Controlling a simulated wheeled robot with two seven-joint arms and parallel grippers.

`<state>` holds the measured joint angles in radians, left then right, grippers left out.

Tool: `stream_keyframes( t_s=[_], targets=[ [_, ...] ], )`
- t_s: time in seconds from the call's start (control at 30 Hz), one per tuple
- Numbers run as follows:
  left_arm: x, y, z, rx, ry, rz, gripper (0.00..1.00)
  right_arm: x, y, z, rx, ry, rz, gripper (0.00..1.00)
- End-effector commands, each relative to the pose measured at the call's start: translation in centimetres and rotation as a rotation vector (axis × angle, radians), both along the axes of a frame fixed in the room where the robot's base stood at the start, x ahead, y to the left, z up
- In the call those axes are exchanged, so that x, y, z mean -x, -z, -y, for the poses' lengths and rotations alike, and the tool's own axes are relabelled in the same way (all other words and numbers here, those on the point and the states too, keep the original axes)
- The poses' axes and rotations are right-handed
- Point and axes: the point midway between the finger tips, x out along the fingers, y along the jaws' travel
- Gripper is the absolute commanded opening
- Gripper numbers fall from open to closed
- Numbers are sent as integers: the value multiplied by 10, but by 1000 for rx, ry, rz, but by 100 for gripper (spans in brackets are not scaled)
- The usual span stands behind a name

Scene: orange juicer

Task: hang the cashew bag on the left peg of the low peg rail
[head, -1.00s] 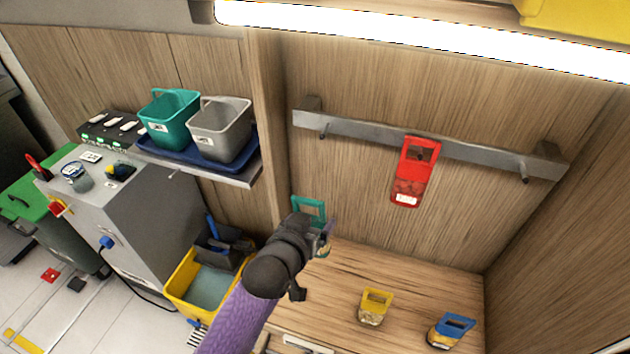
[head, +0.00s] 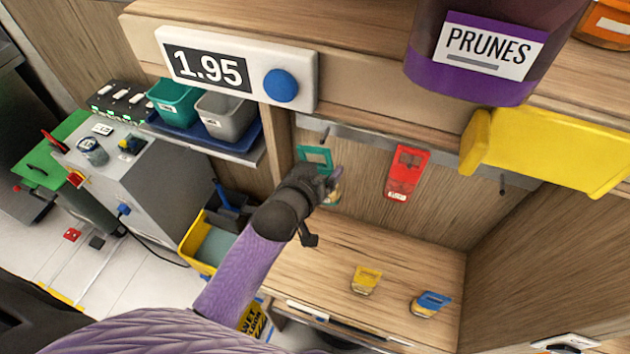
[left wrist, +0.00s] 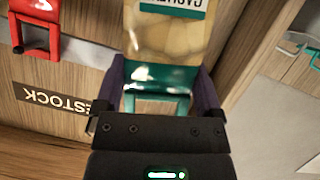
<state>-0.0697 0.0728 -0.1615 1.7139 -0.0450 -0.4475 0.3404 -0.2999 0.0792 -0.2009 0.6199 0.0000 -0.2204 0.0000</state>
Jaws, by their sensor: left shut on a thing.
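My left gripper (head: 328,182) is shut on the cashew bag (head: 314,155), a clear bag of pale nuts with a teal top and handle loop. In the left wrist view the bag (left wrist: 165,35) is between the fingers, its label upside down. The low peg rail (head: 375,139) is a grey bar on the wood wall. Its left peg (head: 325,134) shows just above the bag, which appears below and apart from it; the depth gap is unclear. A red bag (head: 407,172) hangs from the rail's middle. My right gripper is not in view.
A shelf with a 1.95 sign (head: 240,78) and a prunes container (head: 490,50) overhangs the rail. Teal (head: 174,100) and grey bins (head: 224,115) stand left.

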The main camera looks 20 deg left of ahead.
Motion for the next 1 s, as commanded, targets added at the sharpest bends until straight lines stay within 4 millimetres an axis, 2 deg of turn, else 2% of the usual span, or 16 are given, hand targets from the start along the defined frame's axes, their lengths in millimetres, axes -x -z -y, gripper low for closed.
stream_keyframes(
  t_s=[0.67, 1.0],
  targets=[
    [-57, 6, 2, -1, 0, 2, 28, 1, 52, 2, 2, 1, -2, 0],
    [-70, 11, 2, -1, 0, 0, 28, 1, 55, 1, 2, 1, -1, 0]
  ],
)
